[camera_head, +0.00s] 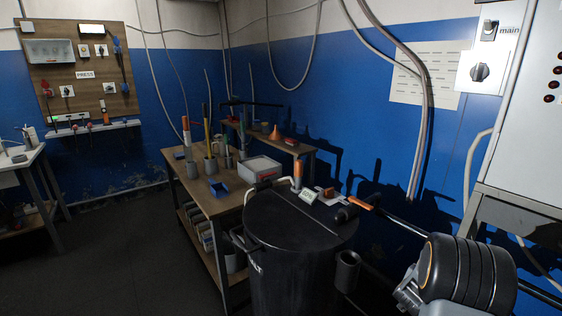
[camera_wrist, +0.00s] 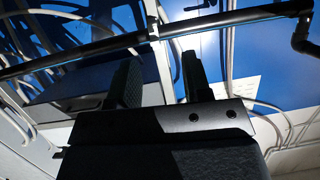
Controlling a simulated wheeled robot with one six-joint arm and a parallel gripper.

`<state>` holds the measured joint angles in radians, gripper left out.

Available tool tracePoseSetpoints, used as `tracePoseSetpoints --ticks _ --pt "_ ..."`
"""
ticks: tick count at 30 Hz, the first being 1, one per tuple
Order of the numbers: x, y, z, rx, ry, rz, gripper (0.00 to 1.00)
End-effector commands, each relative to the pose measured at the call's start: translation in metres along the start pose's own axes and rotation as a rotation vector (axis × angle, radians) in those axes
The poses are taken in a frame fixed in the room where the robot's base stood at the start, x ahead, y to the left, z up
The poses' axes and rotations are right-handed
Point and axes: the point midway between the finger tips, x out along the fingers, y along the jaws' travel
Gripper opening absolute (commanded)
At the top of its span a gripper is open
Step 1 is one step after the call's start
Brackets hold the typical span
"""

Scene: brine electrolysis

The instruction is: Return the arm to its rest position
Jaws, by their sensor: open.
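My gripper (camera_wrist: 158,75) shows in the wrist view with its two dark fingers apart and nothing visible between them. A long black bar (camera_wrist: 100,46) crosses the view beyond the fingertips; I cannot tell whether they touch it. Part of my arm (camera_head: 468,272) is at the lower right of the head view, to the right of the black drum. My gripper cannot be made out in the head view.
A black lidded drum (camera_head: 300,225) stands in front. A black rod with an orange end (camera_head: 362,201) runs between drum and arm. A wooden workbench (camera_head: 190,187) holds tools and a grey box (camera_head: 259,168). A switch cabinet (camera_head: 530,120) is at right. Floor at left is clear.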

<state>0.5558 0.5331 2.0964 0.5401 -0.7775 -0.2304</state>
Motion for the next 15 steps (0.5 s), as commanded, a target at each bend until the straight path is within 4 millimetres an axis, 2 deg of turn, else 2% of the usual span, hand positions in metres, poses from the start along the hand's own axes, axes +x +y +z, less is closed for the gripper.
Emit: tracePoseSetpoints --ticks 1,3,5,8,10,11,12,15 --pt "-0.003 -0.004 0.022 -0.006 -0.102 -0.033 0.45" --pt "-0.017 -0.012 0.048 -0.016 -0.264 -0.090 0.45" --pt "-0.039 -0.024 0.061 -0.034 -0.403 -0.154 0.45" --pt "-0.093 -0.046 0.069 -0.098 -0.621 -0.265 0.45" --pt "-0.140 -0.058 0.068 -0.168 -0.760 -0.334 0.45" --pt "-0.161 -0.061 0.066 -0.204 -0.814 -0.359 0.45" --pt "-0.191 -0.063 0.062 -0.258 -0.884 -0.390 0.45" --pt "-0.264 -0.060 0.049 -0.409 -1.014 -0.448 0.45"
